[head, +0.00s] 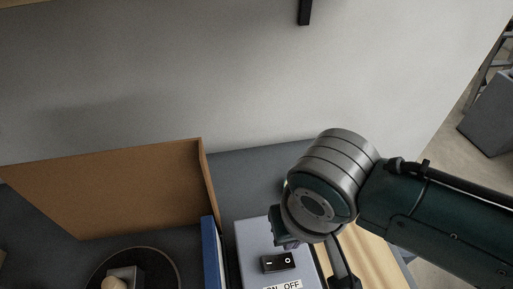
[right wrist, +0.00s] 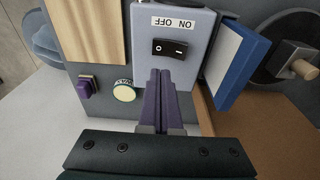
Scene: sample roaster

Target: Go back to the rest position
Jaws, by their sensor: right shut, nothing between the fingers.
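My right gripper (head: 290,240) is over the grey control box in the head view, largely hidden behind its own wrist. In the right wrist view its two purple fingers (right wrist: 163,80) are shut together with nothing between them. They point toward the box's edge below the black rocker switch; I cannot tell whether they touch the box. My left gripper is in neither view.
The grey box (head: 252,240) carries a black rocker switch (head: 278,262) and an ON/OFF label. A blue panel (head: 210,250) and brown board (head: 120,190) stand left of it.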

